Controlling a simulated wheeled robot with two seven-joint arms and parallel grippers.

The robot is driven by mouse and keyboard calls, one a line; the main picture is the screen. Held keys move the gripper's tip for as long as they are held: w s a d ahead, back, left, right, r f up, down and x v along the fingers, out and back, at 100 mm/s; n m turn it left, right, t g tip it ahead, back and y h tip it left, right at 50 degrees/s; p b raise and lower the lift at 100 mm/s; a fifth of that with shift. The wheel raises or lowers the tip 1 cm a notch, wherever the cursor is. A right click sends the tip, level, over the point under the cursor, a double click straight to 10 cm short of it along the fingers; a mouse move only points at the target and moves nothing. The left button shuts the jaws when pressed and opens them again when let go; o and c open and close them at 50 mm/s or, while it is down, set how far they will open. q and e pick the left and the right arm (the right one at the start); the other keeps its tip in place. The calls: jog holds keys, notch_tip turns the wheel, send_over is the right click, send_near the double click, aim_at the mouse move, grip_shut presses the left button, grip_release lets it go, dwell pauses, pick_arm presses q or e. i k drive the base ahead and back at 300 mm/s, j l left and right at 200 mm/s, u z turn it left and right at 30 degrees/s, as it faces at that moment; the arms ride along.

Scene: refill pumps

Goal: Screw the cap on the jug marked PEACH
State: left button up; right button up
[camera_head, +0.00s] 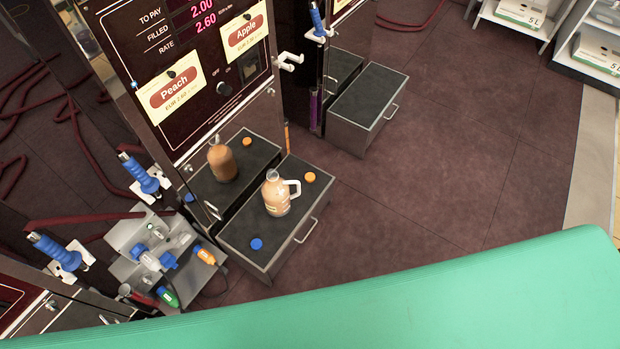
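A jug (276,196) of peach-coloured liquid with a white handle stands upright on the dark top of a grey step box (235,228) before the pump. It carries a small label too small to read; its neck looks uncapped. An orange cap (310,177) lies on the box behind and right of the jug. A blue cap (257,243) lies near the box's front left corner. The pump above has a sign reading Peach (174,91) and one reading Apple (244,33). Neither of my grippers is in view.
A mirror-like panel (215,185) behind the box reflects the jug and orange cap. Blue-handled nozzles (140,174) and a grey connector unit (152,250) stand at left. Another step box (367,110) stands further back. The floor (440,160) at right is clear.

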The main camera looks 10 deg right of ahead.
aim_at(275, 191)
jog(key=i+l+u, duration=0.35)
jog(key=l, duration=0.25)
jog(key=i+l+u, duration=0.15)
jog(key=l, duration=0.2)
jog(key=i+l+u, duration=0.15)
jog(key=l, duration=0.2)
jog(key=i+l+u, duration=0.2)
jog(key=l, duration=0.2)
